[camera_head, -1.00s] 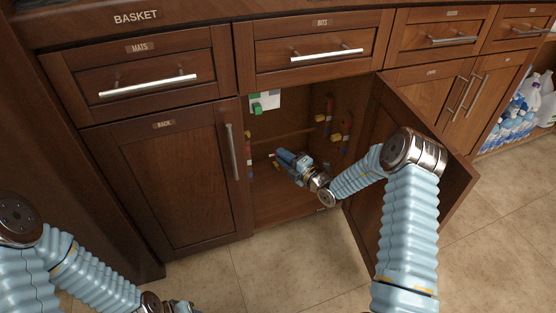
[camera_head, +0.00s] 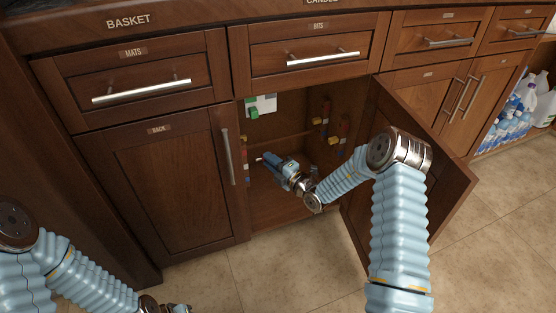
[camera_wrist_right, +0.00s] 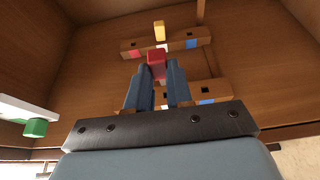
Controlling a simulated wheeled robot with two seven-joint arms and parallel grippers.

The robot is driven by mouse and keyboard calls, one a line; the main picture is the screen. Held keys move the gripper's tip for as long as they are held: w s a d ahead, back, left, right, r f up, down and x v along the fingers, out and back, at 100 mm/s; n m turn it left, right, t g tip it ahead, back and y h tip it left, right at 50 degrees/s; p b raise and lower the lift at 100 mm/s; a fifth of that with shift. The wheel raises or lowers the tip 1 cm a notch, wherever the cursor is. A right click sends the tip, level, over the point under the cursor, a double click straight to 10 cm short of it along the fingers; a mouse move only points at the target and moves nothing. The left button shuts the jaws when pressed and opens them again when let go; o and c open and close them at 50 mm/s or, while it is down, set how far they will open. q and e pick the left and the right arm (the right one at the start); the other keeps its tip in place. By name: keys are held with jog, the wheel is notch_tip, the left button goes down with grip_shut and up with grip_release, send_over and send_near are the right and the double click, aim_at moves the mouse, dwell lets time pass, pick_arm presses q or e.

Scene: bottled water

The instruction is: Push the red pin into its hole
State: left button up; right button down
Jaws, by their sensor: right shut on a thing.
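My right gripper (camera_head: 262,159) is inside the open cabinet, near its left wall. In the right wrist view its blue fingers (camera_wrist_right: 156,78) are shut on the red pin (camera_wrist_right: 156,63), whose red end shows between the fingertips. A wooden rail (camera_wrist_right: 172,47) with dark square holes lies just beyond the pin; a yellow peg (camera_wrist_right: 160,30) stands by it, with red and blue marks along it. I cannot tell whether the pin touches the rail. My left gripper (camera_head: 178,309) is at the bottom edge of the head view, mostly cut off.
The open cabinet door (camera_head: 408,165) stands to the right of my right arm. Rails with coloured blocks (camera_head: 323,122) hang on the cabinet's right side. A second rail (camera_wrist_right: 205,91) lies nearer the gripper.

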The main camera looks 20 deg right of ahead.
jog(key=shift+a, duration=1.05)
jog(key=shift+s, duration=0.25)
jog(key=shift+p, duration=0.45)
dwell(0.6)
jog(key=shift+a, duration=0.6)
jog(key=shift+d, duration=0.35)
dwell(0.6)
jog(key=shift+p, duration=0.7)
dwell(0.8)
jog(key=shift+a, duration=1.2)
